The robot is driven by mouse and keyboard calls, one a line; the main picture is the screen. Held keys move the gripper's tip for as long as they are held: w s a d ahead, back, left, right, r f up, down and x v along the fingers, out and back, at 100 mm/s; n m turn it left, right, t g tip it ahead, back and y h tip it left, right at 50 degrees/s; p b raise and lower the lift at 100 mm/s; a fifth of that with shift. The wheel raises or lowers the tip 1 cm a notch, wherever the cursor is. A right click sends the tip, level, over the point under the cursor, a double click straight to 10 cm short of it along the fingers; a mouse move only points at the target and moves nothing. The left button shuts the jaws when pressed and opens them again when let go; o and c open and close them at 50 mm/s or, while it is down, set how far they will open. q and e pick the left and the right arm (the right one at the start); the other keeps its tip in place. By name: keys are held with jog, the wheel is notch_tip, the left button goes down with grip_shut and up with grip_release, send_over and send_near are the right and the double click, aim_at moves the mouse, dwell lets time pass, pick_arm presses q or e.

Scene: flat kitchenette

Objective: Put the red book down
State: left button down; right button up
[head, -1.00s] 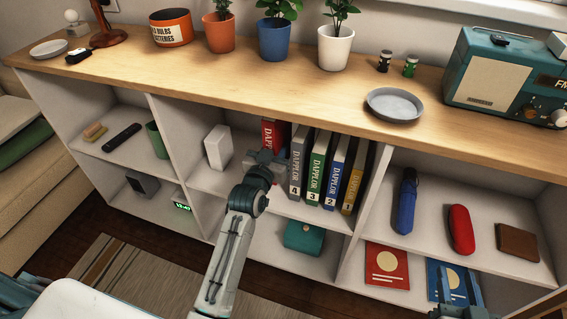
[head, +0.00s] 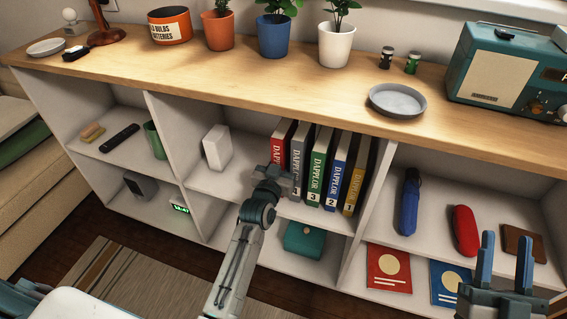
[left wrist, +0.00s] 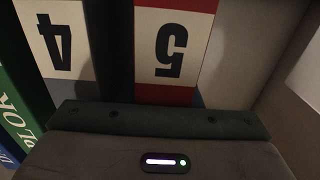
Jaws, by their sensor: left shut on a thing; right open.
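The red book (head: 281,146) stands upright at the left end of the row of books in the middle upper compartment, beside the grey book (head: 299,160). In the left wrist view the red book (left wrist: 176,14) shows its white label with a 5, close in front of the gripper body. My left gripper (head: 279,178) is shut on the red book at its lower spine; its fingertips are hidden. Whether the book's bottom touches the shelf board is hidden. My right gripper (head: 507,245) is open and empty in front of the right compartments.
Green (head: 320,168), blue (head: 339,172) and yellow (head: 357,179) books continue the row. A white box (head: 217,147) stands left of the red book, with bare shelf between. A teal case (head: 304,239) lies in the compartment below.

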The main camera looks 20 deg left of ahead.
pick_arm(q)
jog(key=shift+r, duration=0.1)
pick_arm(e)
jog(key=shift+r, duration=0.2)
jog(key=shift+s+r, duration=0.1)
pick_arm(q)
jog(key=c, duration=1.3)
grip_release()
jog(key=shift+f, duration=0.2)
pick_arm(e)
jog(key=shift+s+r+t, duration=0.1)
jog(key=shift+t, duration=0.2)
pick_arm(q)
jog(key=shift+r, duration=0.15)
